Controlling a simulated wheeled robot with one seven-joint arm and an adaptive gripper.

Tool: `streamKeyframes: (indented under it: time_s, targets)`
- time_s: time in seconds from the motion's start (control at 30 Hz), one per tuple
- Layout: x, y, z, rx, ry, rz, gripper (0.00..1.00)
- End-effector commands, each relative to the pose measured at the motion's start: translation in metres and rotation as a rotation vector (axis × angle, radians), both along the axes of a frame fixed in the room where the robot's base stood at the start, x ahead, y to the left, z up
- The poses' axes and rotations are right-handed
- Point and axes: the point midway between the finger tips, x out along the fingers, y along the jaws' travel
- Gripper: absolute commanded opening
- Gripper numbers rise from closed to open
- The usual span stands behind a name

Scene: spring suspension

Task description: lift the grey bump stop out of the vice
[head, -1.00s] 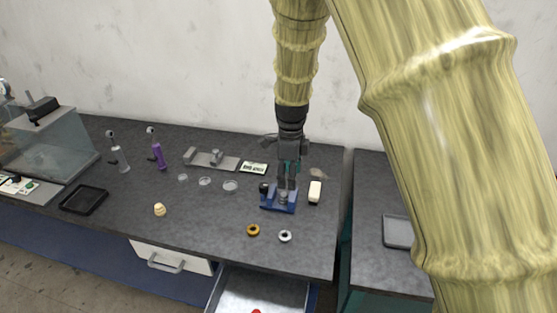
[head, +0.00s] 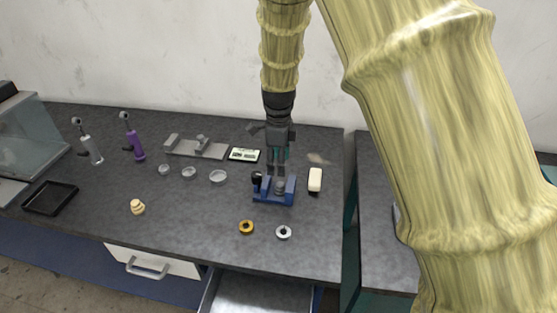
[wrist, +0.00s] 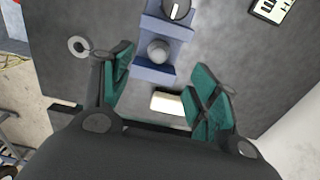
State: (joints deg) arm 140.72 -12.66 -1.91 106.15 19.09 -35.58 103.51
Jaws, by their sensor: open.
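The blue vice (head: 268,196) stands on the dark bench, and its blue body also shows in the wrist view (wrist: 152,71). The grey bump stop (wrist: 160,50), a rounded knob, sits between the vice jaws; in the head view (head: 280,187) it is small and just under my fingers. My gripper (head: 278,173) is above the vice, pointing down. In the wrist view my gripper (wrist: 162,75) is open, with green finger pads spread wide and nothing between them. The bump stop lies ahead of the fingers there, apart from both.
A white block (head: 315,180) stands close right of the vice. An orange ring (head: 246,227) and a silver ring (head: 284,232) lie in front. A small display (head: 244,154) and clear dishes (head: 218,176) are to the left. An open drawer (head: 258,294) juts out below the bench.

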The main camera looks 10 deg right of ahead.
Motion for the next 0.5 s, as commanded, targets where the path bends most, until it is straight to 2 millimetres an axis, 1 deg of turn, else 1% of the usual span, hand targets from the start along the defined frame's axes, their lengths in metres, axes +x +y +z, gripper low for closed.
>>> streamKeyframes:
  time_s: [0.17,0.5]
  targets:
    - [-0.001,0.0,-0.018,0.0,0.003,0.0,0.6]
    - [-0.001,-0.002,-0.063,0.001,0.004,-0.003,0.6]
